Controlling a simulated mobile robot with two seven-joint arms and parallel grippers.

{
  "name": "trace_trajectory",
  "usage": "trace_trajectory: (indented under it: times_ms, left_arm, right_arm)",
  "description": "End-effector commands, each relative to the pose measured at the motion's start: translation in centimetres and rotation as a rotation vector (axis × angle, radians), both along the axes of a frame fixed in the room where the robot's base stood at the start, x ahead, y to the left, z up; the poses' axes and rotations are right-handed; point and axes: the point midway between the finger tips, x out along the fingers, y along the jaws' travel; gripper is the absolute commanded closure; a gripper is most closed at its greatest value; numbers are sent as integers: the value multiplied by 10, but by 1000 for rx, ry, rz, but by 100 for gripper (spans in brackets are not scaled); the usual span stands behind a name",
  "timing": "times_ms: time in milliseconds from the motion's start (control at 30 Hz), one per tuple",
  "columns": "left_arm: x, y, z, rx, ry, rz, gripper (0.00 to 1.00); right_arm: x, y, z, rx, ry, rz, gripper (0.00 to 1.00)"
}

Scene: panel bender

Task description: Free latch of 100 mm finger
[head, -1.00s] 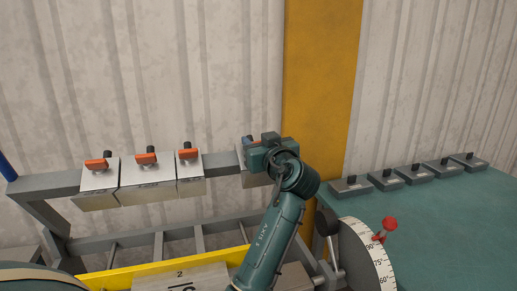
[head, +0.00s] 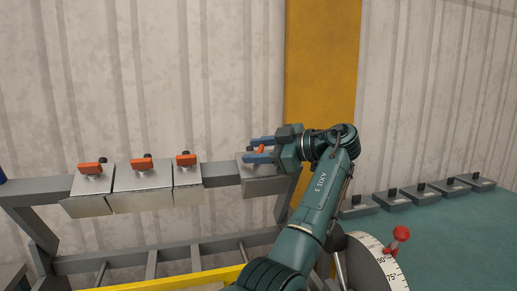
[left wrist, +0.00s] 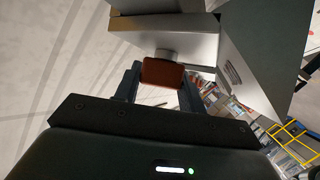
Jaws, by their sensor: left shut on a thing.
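The rightmost metal finger (head: 262,180) sits on the grey rail, apart from the other fingers. Its orange latch (head: 261,148) shows between the two blue jaws of my left gripper (head: 257,149). The jaws reach in from the right and are shut on the latch. In the left wrist view, the orange latch (left wrist: 162,73) lies between the jaw tips (left wrist: 160,82), just below the finger's metal plate (left wrist: 185,42). My gripper hides part of the finger in the head view. My right gripper is not in view.
Three more fingers with orange latches, such as the middle one (head: 143,176), sit on the rail (head: 222,174) to the left. A yellow post (head: 322,70) stands behind my gripper. A green table (head: 450,225) holds several grey blocks. A dial (head: 372,262) with a red knob is at lower right.

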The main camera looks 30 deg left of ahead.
Motion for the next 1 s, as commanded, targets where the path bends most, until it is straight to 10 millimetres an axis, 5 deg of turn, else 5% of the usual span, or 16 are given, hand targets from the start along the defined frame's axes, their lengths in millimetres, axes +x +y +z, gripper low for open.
trace_trajectory:
  times_ms: [167,533,1000]
  left_arm:
    - [0,0,9,-56,-57,132,83]
    - [-1,-1,6,-133,-146,315,83]
    - [-1,-1,-1,-156,-181,380,83]
  right_arm:
    - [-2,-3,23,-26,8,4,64]
    - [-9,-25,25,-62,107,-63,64]
    - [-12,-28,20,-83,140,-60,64]
